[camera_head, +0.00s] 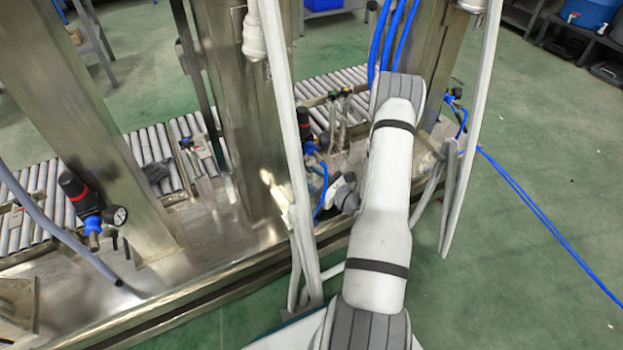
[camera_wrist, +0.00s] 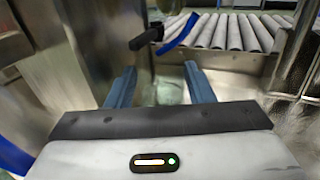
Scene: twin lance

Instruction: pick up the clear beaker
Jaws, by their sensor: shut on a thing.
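In the wrist view my gripper (camera_wrist: 160,84) shows its two blue fingers, apart from each other and pointing ahead. They are shut on the clear beaker (camera_wrist: 169,91), a faint, see-through greenish shape between them. Its outline is hard to make out against the shiny metal, and its lower part is hidden behind the gripper body. I cannot tell whether it touches the surface below. In the head view my gripper and the beaker cannot be made out among my arm and the machine's parts.
A roller conveyor (camera_wrist: 235,32) lies ahead, with a black fitting and blue piece (camera_wrist: 160,36) before it. Metal posts (camera_head: 235,110) stand close by. A pressure regulator with gauge (camera_head: 85,205) is at left. Blue hoses (camera_head: 540,215) trail over green floor, which is open at right.

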